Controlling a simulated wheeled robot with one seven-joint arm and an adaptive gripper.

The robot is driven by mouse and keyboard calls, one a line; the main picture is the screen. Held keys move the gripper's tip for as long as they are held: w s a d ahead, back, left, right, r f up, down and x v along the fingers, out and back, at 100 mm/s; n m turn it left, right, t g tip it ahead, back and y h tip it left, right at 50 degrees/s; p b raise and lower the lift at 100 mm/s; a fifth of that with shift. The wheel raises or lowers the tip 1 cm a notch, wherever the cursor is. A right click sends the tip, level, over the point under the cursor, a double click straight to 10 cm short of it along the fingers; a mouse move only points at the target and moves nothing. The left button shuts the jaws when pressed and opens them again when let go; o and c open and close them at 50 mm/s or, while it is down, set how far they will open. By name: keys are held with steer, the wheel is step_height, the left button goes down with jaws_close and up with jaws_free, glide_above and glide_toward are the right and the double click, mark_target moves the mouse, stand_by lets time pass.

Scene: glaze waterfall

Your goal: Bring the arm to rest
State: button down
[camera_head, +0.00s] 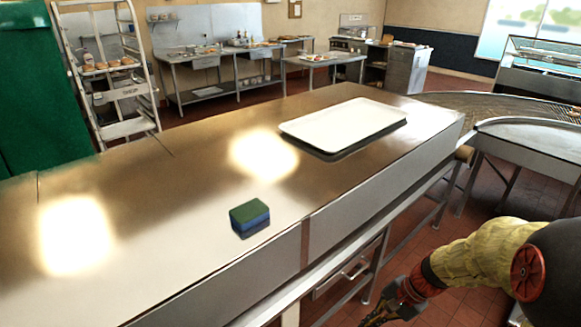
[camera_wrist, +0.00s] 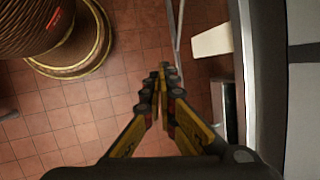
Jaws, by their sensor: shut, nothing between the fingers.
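My gripper (camera_head: 385,311) is low at the bottom right of the head view, in front of the counter's front edge and below its top. In the wrist view my gripper (camera_wrist: 162,74) points down at the tiled floor, its yellow fingers together at the tips. It is shut and holds nothing. My arm comes in from the right edge of the head view, bent, with a yellow sleeve on it.
A steel counter (camera_head: 150,215) fills the middle and left. On it are a green and blue sponge (camera_head: 250,216) and a white tray (camera_head: 345,124). A curved conveyor (camera_head: 540,140) stands at right. A wheeled rack (camera_head: 125,92) is behind. Red floor (camera_head: 440,225) is open near my arm.

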steer(key=s+a+r+n+t+h, duration=0.1)
steer(key=s+r+n, duration=0.4)
steer(key=r, duration=0.6)
steer(key=s+a+r+n+t+h, duration=0.1)
steer(key=s+r+n+t+h, duration=0.3)
steer(key=s+r, duration=0.5)
steer(key=shift+s+r+n, duration=0.35)
steer(key=shift+r+n, duration=0.55)
steer(key=shift+r, duration=0.7)
steer(key=shift+a, duration=0.1)
